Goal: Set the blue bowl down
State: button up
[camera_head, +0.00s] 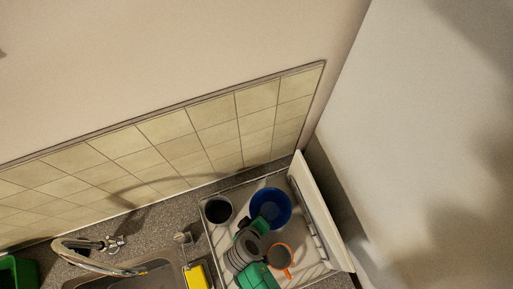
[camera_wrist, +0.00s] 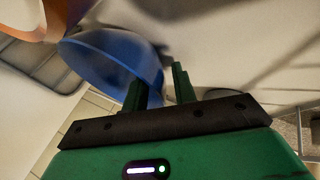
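The blue bowl (camera_head: 282,207) is at the back of the white rack tray (camera_head: 308,266) in the head view, beside the tray's raised right side. In the wrist view the bowl (camera_wrist: 105,52) is tilted in the picture, left of and behind the fingers. My green and black gripper (camera_head: 262,222) reaches the bowl's near edge. In the wrist view my gripper (camera_wrist: 159,82) has its fingers apart. The bowl's edge lies between them, with a narrow gap before the right finger. The bowl's underside is hidden, so contact with the tray cannot be told.
A dark cup (camera_head: 217,209) stands left of the bowl and an orange mug (camera_head: 281,257) stands nearer. A yellow object (camera_head: 197,277) lies by the sink (camera_head: 140,277), with a faucet (camera_head: 98,262). A wall (camera_head: 420,130) rises at the right.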

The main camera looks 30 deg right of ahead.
jog(key=v, duration=1.2)
jog(key=shift+r, duration=0.1)
